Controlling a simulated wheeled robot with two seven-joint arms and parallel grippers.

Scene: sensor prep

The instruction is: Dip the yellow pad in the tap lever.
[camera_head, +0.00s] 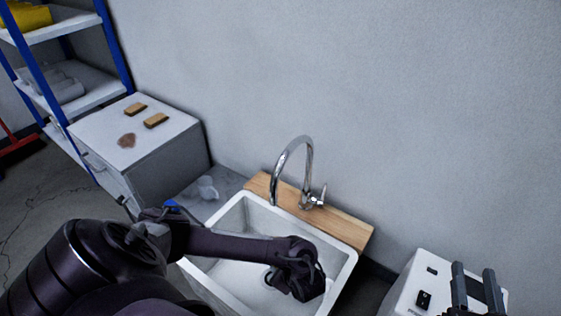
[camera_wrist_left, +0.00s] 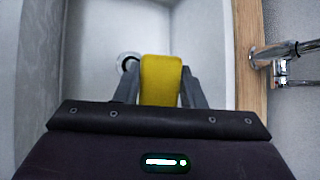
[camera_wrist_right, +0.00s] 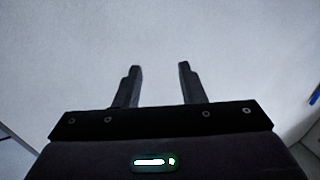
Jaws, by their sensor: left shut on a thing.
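The yellow pad (camera_wrist_left: 161,78) is between the fingers of my left gripper (camera_wrist_left: 158,84), which is shut on it above the sink basin. In the head view my left gripper (camera_head: 308,284) hangs over the white sink (camera_head: 348,267), and the pad is hidden there. The chrome tap (camera_head: 277,166) stands on a wooden board behind the sink, with its tap lever (camera_head: 321,195) on the right side. The tap also shows at the right in the left wrist view (camera_wrist_left: 274,53), apart from the pad. My right gripper (camera_wrist_right: 160,67) is open and empty, facing a pale wall.
The wooden board (camera_head: 345,228) runs along the sink's back edge. A grey cabinet (camera_head: 165,165) at left carries two tan blocks and a brown patch. A white box (camera_head: 405,290) stands at lower right by my right gripper. A blue-framed shelf (camera_head: 110,45) is at far left.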

